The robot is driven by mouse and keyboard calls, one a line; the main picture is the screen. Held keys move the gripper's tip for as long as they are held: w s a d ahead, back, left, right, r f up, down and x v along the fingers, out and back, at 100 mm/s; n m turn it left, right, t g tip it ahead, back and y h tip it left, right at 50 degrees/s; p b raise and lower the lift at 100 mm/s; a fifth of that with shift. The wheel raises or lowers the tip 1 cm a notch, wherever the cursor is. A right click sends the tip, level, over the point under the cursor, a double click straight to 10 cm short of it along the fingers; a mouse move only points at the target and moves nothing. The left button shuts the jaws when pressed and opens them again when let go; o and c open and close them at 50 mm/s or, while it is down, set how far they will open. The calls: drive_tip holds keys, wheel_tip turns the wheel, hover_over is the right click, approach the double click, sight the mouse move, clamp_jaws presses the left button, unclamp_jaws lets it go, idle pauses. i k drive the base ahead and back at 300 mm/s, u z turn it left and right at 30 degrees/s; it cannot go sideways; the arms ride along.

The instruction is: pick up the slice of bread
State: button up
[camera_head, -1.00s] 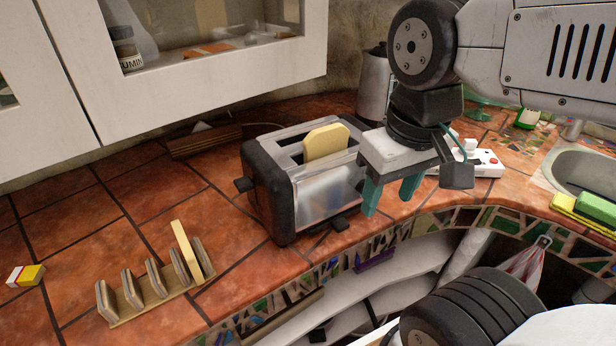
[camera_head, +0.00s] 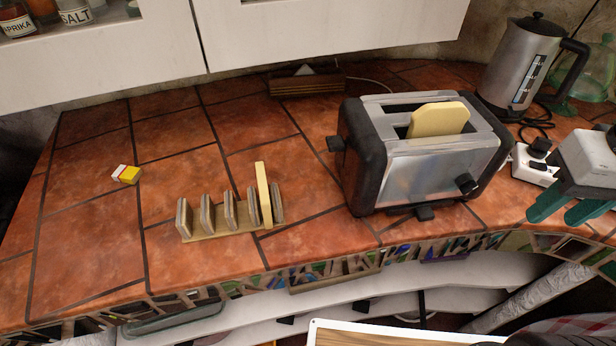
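Two pale yellow bread slices are in view. One slice of bread (camera_head: 439,120) stands upright in a slot of the silver and black toaster (camera_head: 430,170), its top sticking out. Another slice (camera_head: 263,195) stands on edge in the wooden toast rack (camera_head: 222,236), between the dividers at its right end. My gripper (camera_head: 554,218) is at the right edge, right of the toaster and apart from both slices. Its two green fingers are spread with nothing visible between them. The rest of the arm is cut off.
A kettle (camera_head: 523,65) stands at the back right, near a white socket block (camera_head: 535,165). A small yellow, white and red box (camera_head: 126,174) lies at the left. White cabinets (camera_head: 330,30) overhang the back. Tiles between box and rack are clear.

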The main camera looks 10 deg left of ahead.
sight(260, 171)
drive_tip(key=z, duration=0.3)
drive_tip(key=k, duration=0.65)
drive_tip(key=u, duration=1.15)
drive_tip(key=i, duration=0.45)
drive_tip(key=z, duration=0.55)
